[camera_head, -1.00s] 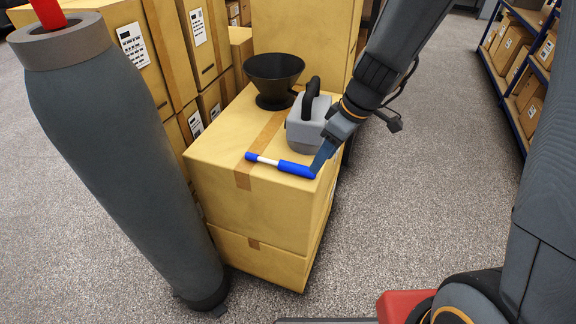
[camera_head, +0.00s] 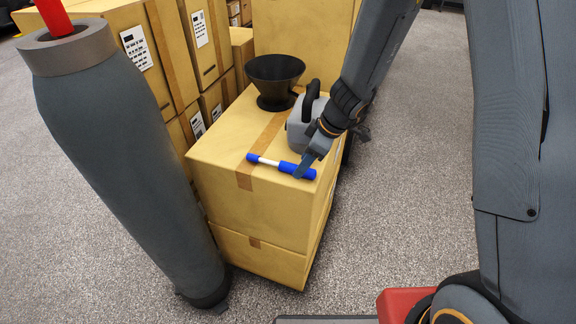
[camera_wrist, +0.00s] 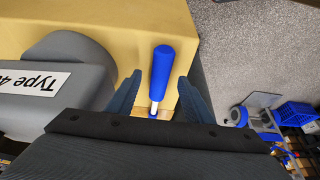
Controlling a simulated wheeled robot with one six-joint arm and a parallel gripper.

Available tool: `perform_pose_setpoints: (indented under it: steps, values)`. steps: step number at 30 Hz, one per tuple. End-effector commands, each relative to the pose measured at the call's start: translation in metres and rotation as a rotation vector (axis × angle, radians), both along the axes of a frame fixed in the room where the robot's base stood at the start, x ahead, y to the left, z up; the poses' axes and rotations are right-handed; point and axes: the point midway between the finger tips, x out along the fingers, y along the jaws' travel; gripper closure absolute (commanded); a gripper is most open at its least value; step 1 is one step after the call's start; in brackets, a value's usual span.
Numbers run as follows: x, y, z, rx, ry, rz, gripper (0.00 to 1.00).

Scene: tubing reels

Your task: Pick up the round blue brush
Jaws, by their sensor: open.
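The round blue brush (camera_head: 268,161) lies on top of the front cardboard box. It is a thin stick with a blue left end, a white middle and a thicker blue right part. My gripper (camera_head: 302,168) is at the thick blue right part. In the wrist view, the blue part of the brush (camera_wrist: 162,72) lies between the two open fingers of my gripper (camera_wrist: 160,77), with a gap on each side. The brush's other end is partly hidden behind the gripper body in that view.
A grey container with a black handle (camera_head: 297,131) stands close behind the brush, beside my gripper. A black funnel (camera_head: 274,78) stands farther back on the cardboard box (camera_head: 235,205). A tall grey cylinder (camera_head: 115,160) stands left of the box. Open floor lies to the right.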

Motion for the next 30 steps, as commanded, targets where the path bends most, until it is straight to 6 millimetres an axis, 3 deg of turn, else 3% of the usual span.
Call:
perform_pose_setpoints:
  steps: [6,14,22,30]
  values:
    - [0.002,0.007,-0.018,0.0,0.001,0.001,0.53]
    - [0.003,0.008,-0.019,0.0,0.0,0.001,0.53]
    - [0.002,0.008,-0.019,0.0,0.0,0.001,0.96]
    - [0.002,0.008,-0.019,0.0,0.0,0.001,0.98]
